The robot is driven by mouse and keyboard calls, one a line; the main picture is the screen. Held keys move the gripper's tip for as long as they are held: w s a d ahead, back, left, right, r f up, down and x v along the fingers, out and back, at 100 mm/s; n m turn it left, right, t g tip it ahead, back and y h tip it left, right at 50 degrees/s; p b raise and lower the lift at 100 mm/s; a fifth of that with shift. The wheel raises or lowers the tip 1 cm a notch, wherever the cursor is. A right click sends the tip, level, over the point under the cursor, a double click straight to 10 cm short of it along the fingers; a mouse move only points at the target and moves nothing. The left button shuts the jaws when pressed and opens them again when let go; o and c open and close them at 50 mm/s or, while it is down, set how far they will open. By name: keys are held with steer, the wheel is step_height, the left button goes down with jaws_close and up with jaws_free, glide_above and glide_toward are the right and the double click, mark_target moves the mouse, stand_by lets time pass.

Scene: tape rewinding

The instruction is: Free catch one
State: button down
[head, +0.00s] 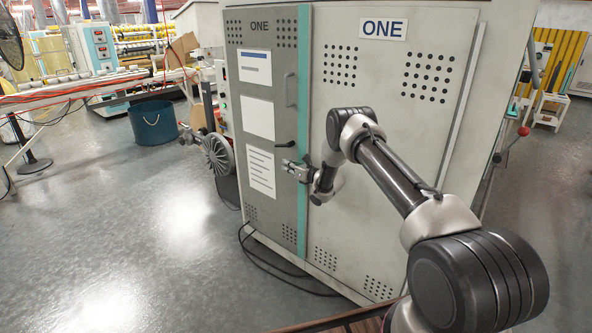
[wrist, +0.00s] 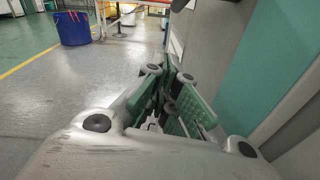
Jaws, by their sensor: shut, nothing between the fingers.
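The grey cabinet (head: 385,160) marked ONE stands ahead, with a narrow left door (head: 262,110) and a wide right panel. A dark lever-like catch (head: 285,144) sits on the left door near the teal strip (head: 303,110).
A grey pull handle (head: 289,88) is higher on the same door. A dark finned wheel (head: 217,154) sticks out left of the cabinet. A blue bin (head: 153,122) stands on the floor behind. Black cables (head: 270,265) lie at the cabinet's foot.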

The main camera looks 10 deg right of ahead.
mark_target(282, 152)
steer(key=shift+w+a+r, duration=0.25)
steer(key=shift+w+r, duration=0.4)
steer(key=shift+r, duration=0.3)
steer(key=shift+w+a+r, duration=0.25)
steer(key=shift+w+r, duration=0.4)
steer(key=shift+r, duration=0.25)
steer(key=shift+w+a+r, duration=0.2)
steer(key=shift+w+r, duration=0.25)
steer(key=shift+r, duration=0.15)
